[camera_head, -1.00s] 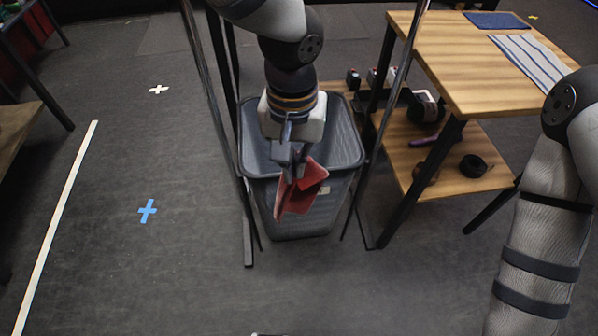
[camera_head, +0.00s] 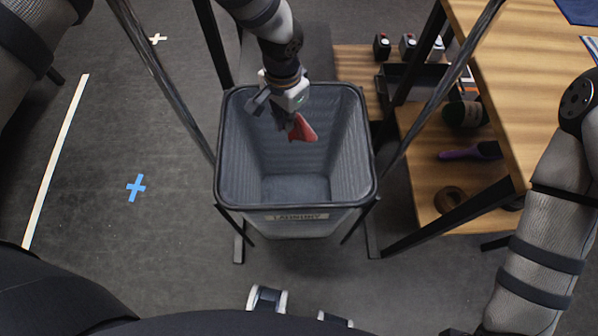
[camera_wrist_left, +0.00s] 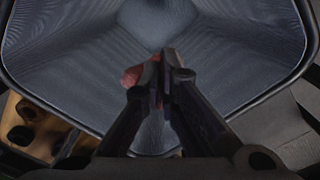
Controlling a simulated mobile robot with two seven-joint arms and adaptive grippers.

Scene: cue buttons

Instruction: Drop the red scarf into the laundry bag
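The red scarf (camera_head: 302,128) hangs as a small bunched piece from my left gripper (camera_head: 287,116). The laundry bag (camera_head: 296,221) is a grey, open-topped bin with a label on its front, standing on the floor. My left gripper is over the bag's opening, toward its back, with the scarf below its fingers. In the left wrist view the fingers (camera_wrist_left: 162,60) are close together, with a bit of the red scarf (camera_wrist_left: 131,76) beside them and the bag's interior (camera_wrist_left: 158,22) beyond. Most of the scarf is hidden there. My right gripper is out of view.
Dark posts stand close on both sides of the bag. A wooden table (camera_head: 508,95) with a lower shelf (camera_head: 425,190) holding several small items is to the right. The floor at left is clear, with a blue tape cross (camera_head: 136,187) and a white tape line.

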